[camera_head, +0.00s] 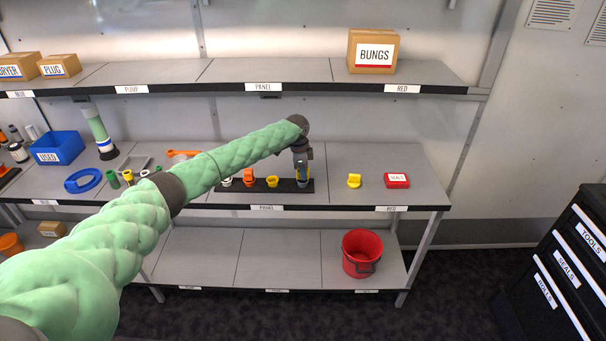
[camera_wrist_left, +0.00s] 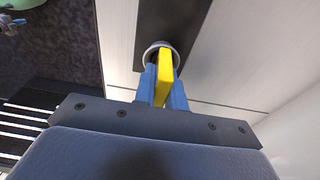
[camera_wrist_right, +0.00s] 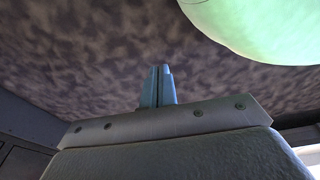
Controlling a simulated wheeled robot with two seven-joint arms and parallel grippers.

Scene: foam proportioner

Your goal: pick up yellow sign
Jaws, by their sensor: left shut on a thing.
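My left gripper (camera_head: 302,176) is over the right end of the black panel strip (camera_head: 240,186) on the middle shelf. In the left wrist view its blue fingers (camera_wrist_left: 164,88) are shut on a flat yellow piece, which I take as the yellow sign (camera_wrist_left: 165,75). A pale grey ring (camera_wrist_left: 160,50) shows right at the fingertips, on the black strip; I cannot tell whether the sign touches it. My right gripper (camera_wrist_right: 157,84) has its fingers together with nothing seen between them. It is not in the head view.
Another yellow piece (camera_head: 354,181) and a red box (camera_head: 396,180) lie to the right on the middle shelf (camera_head: 425,185). Orange (camera_head: 249,178) and yellow (camera_head: 272,182) parts sit on the strip. A red bucket (camera_head: 361,253) stands below. The upper shelf (camera_head: 290,72) overhangs behind.

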